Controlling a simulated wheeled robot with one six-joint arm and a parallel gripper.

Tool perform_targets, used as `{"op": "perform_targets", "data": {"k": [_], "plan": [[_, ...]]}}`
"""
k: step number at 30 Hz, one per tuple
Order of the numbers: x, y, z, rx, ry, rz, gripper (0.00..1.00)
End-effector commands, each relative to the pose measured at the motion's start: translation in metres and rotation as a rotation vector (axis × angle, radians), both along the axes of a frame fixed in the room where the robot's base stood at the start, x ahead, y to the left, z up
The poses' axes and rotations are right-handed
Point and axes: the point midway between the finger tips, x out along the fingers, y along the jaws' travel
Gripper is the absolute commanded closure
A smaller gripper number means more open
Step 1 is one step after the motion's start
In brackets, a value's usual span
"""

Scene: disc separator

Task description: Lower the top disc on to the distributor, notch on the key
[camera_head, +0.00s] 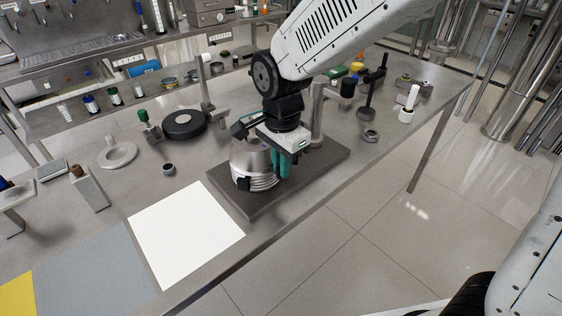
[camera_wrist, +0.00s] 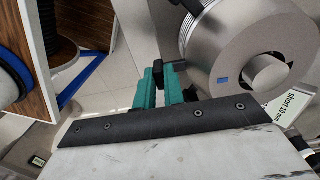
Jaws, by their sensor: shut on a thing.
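The top disc (camera_head: 247,160) is a grey metal cone over a stack of thin-edged discs (camera_head: 262,183). In the wrist view the top disc (camera_wrist: 240,40) fills the upper right, with a blue square mark and a round central post (camera_wrist: 268,72). My gripper (camera_head: 281,165) points down at the stack's right side. Its teal fingers, also in the wrist view (camera_wrist: 158,88), are shut on a small black tab (camera_wrist: 172,76) at the top disc's edge. The distributor, notch and key cannot be made out. I cannot tell whether a gap lies below the top disc.
The stack stands on a dark base plate (camera_head: 325,166) with an upright post on its right. A white sheet (camera_head: 185,235) lies in front, left. The bench's front edge is close.

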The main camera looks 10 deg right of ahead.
Motion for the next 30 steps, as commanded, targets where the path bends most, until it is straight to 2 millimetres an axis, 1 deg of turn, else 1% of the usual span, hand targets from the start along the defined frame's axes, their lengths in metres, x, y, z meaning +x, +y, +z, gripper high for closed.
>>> {"op": "perform_targets", "data": {"k": [5, 6, 8, 16, 19, 30], "plan": [[0.000, 0.000, -0.007, -0.001, 0.001, 0.000, 1.00], [0.000, 0.000, -0.006, 0.000, 0.000, 0.000, 0.81], [0.000, 0.000, -0.006, 0.000, 0.000, 0.000, 0.65], [0.000, 0.000, -0.006, -0.001, 0.001, 0.000, 0.64], [0.000, 0.000, 0.000, 0.001, -0.001, 0.000, 0.64], [0.000, 0.000, 0.059, 0.002, -0.002, 0.000, 0.64]]}}
